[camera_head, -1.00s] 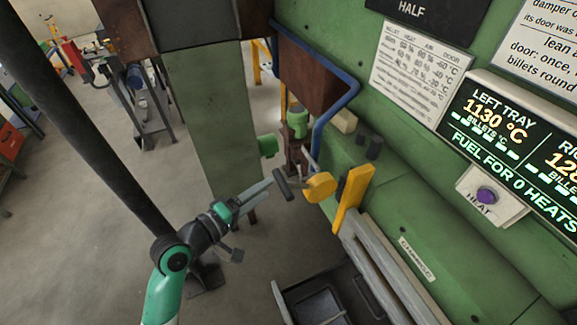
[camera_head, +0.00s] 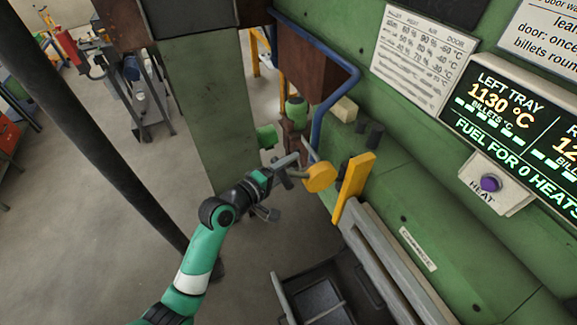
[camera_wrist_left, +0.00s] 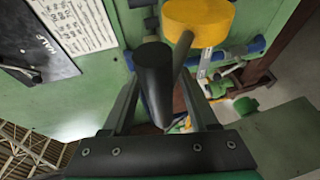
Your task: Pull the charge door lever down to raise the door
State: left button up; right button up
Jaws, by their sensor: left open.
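The lever has a round yellow hub (camera_head: 320,177) on the green furnace side, with a thin rod and a black cylindrical grip (camera_head: 284,181). In the left wrist view the grip (camera_wrist_left: 154,75) stands large between my two fingers, and the yellow hub (camera_wrist_left: 203,20) is just beyond it at the top. My left gripper (camera_head: 292,162) is open, with its fingers on either side of the grip; contact cannot be told. In the head view the fingers partly cover the grip. I cannot clearly make out the charge door. My right gripper is not in view.
A yellow upright bar (camera_head: 352,188) stands right of the hub, above grey rails (camera_head: 392,262). A blue pipe (camera_head: 340,95) and a green post (camera_head: 208,115) are close behind the gripper. A dark tray (camera_head: 318,296) lies below. Open floor (camera_head: 70,235) is at left.

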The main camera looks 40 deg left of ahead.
pick_arm(q)
grip_shut()
jog(key=shift+r, duration=0.1)
